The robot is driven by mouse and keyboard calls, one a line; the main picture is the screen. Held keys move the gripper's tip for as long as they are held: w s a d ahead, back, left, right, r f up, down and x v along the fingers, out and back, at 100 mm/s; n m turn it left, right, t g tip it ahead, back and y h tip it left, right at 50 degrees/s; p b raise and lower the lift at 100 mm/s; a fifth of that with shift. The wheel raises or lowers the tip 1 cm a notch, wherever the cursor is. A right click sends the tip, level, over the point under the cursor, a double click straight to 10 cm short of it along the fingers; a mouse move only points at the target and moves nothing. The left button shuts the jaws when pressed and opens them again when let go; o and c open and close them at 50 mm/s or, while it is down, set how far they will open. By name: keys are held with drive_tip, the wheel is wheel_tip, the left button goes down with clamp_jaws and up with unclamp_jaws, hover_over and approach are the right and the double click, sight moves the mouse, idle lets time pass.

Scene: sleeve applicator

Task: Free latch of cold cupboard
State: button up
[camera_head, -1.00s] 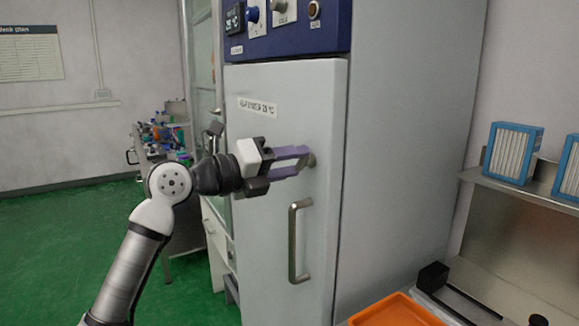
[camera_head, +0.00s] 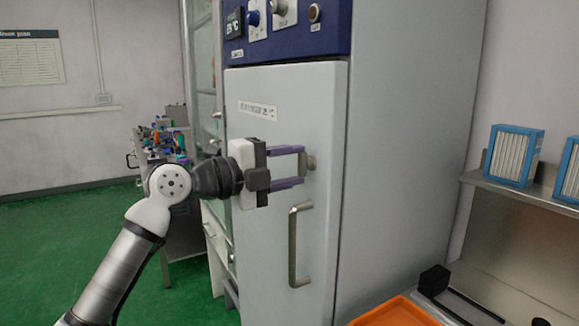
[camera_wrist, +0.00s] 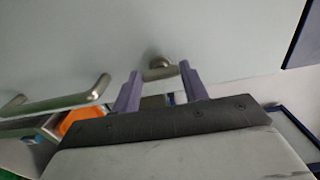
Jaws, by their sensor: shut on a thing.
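The cold cupboard is a tall pale grey cabinet with a closed-looking door (camera_head: 270,215) in the head view. Its latch knob (camera_head: 311,162) is a small round metal piece near the door's right edge, above the handle. My gripper (camera_head: 303,167) has its purple fingers at the knob, one above the other, shut on it. In the wrist view the knob (camera_wrist: 160,63) shows between the two fingertips (camera_wrist: 160,72). The fingers partly hide the knob's sides.
A vertical bar handle (camera_head: 293,243) sticks out of the door below my gripper. A blue control panel (camera_head: 290,28) is above the door. An orange tray (camera_head: 397,312) lies at lower right, with a shelf of blue-framed filters (camera_head: 513,155) behind. Green floor is open at left.

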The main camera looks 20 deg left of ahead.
drive_tip(key=shift+a, duration=0.1)
idle(0.3)
drive_tip(key=o, duration=1)
drive_tip(key=b+v, duration=0.3)
drive_tip(key=v, duration=1)
drive_tip(key=shift+s+a, duration=0.2)
drive_tip(key=shift+s, duration=0.1)
